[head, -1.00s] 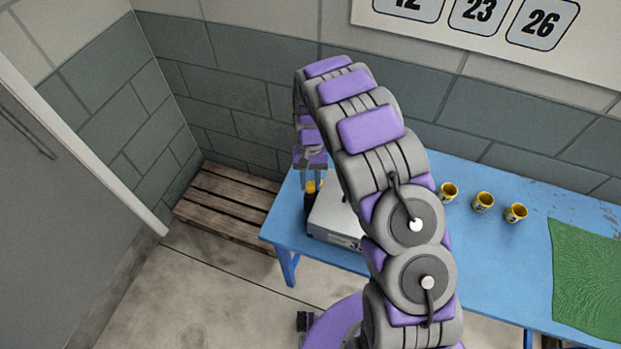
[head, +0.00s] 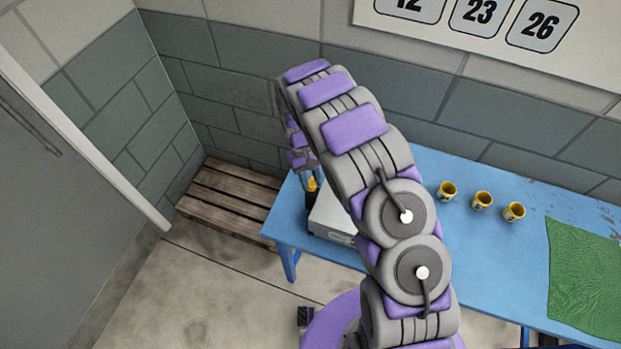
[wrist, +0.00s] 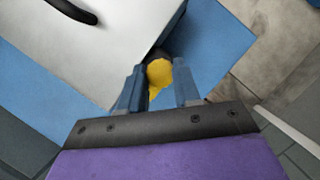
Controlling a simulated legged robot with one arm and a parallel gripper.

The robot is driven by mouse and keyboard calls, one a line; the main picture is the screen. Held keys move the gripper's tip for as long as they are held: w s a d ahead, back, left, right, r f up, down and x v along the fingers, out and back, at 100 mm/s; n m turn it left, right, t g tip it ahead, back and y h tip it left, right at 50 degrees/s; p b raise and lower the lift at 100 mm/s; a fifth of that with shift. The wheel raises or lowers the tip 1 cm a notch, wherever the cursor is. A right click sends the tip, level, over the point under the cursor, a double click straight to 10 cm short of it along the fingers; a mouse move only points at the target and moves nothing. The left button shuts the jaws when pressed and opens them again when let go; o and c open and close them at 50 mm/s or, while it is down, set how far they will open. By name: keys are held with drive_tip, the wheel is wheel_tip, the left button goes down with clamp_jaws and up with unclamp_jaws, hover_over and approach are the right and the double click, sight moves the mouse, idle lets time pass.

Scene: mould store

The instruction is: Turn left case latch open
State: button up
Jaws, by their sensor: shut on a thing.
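The grey case (head: 330,215) stands on the left end of the blue table, partly hidden behind my arm. In the wrist view its pale lid (wrist: 85,45) fills the upper left. The left case latch (head: 312,184), yellow with a dark part, is at the case's left side. In the wrist view the yellow latch (wrist: 159,76) lies between my fingers. My gripper (wrist: 160,82) is shut on it, one finger on each side. In the head view my gripper (head: 308,178) comes down on the latch from above, slightly tilted. The latch's exact angle is hard to tell.
The blue table (head: 450,250) carries several yellow cups, such as this one (head: 482,201), and a green mat (head: 585,280) at right. A black handle (wrist: 72,10) is on the case lid.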

drive_tip(key=shift+w, duration=0.1)
drive_tip(key=o, duration=1)
drive_tip(key=shift+a, duration=0.15)
drive_tip(key=shift+o, duration=0.2)
drive_tip(key=shift+w+r, duration=0.15)
drive_tip(key=shift+r, duration=0.35)
drive_tip(key=v, duration=1.6)
drive_tip(key=shift+p, duration=0.45)
drive_tip(key=shift+w+a, duration=0.15)
